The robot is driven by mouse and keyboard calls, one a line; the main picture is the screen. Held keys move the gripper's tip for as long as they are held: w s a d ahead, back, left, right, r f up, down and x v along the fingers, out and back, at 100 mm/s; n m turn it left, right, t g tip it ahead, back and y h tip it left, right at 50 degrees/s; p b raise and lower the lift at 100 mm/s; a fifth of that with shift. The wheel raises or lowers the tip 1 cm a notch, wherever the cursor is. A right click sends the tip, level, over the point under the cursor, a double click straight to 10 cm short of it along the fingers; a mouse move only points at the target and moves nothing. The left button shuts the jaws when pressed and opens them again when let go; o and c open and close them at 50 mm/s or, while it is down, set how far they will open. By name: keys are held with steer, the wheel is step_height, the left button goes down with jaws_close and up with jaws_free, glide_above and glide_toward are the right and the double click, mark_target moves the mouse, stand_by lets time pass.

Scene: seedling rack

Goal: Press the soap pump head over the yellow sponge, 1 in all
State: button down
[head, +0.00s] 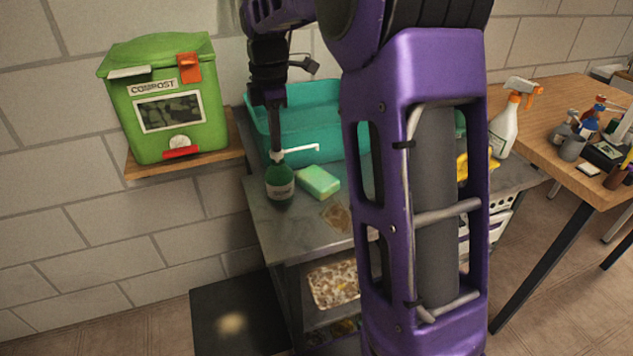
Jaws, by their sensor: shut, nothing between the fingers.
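A dark green soap bottle (279,187) with a pale label stands upright near the left end of the grey bench. Its white pump spout (301,149) points right, toward the space above a sponge (318,182). The sponge looks light green to yellow-green and lies flat just right of the bottle. My gripper (276,150) points down, shut and empty, with its tips at the top of the pump. Whether the tips touch the pump head, and how far it is pressed, I cannot tell. No soap shows on the sponge.
A teal tub (330,130) stands close behind the bottle and sponge. A green compost bin (165,100) sits on a wall shelf at left. My purple arm hides the bench's middle. A spray bottle (504,127) and a partly hidden yellow item (464,166) are at right.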

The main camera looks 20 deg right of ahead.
steer(key=shift+r+p, duration=1.25)
steer(key=shift+r, duration=0.1)
steer(key=shift+r, duration=0.1)
step_height(320, 180, up, 6)
steer(key=p, duration=0.6)
